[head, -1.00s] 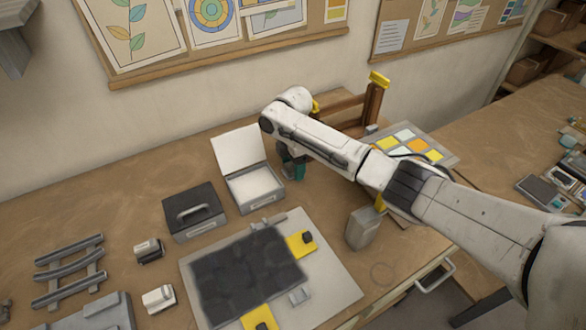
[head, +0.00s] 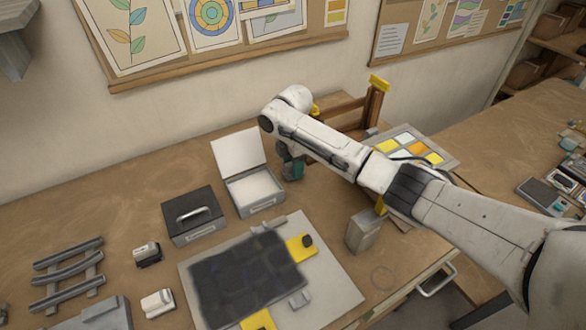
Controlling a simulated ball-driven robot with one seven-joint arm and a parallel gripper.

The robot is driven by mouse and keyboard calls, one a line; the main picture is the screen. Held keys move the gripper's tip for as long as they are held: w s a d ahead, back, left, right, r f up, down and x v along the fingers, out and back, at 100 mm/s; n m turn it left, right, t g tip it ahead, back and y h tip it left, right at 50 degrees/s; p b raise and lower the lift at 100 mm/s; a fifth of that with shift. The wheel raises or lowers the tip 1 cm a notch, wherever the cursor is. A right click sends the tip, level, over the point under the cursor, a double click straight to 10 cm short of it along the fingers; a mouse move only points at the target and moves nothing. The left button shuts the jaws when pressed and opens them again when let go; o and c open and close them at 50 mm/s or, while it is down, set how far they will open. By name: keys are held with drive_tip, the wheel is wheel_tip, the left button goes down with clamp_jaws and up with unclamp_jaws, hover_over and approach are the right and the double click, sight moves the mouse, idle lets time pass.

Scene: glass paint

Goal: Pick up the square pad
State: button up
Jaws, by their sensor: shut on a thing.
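My gripper (head: 291,169) points down just right of the open grey box, below the bent end of my arm. It is shut on a small teal block (head: 298,171), which appears to be the square pad. The block is partly covered by the dark fingers, so its full shape is hard to tell. Whether it touches the bench or hangs just above it cannot be told from this view.
The open box (head: 268,205) with white contents and a closed black case (head: 194,227) stand left of my gripper. A dark glass panel lies on a pale board (head: 335,272) in front. A wooden frame (head: 373,105) stands behind my arm.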

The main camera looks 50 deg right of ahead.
drive_tip(key=s+a+r+p, duration=0.2)
drive_tip(key=s+a+r, duration=0.2)
drive_tip(key=s+r, duration=0.8)
drive_tip(key=shift+s+p, duration=0.3)
drive_tip(key=shift+s, duration=0.4)
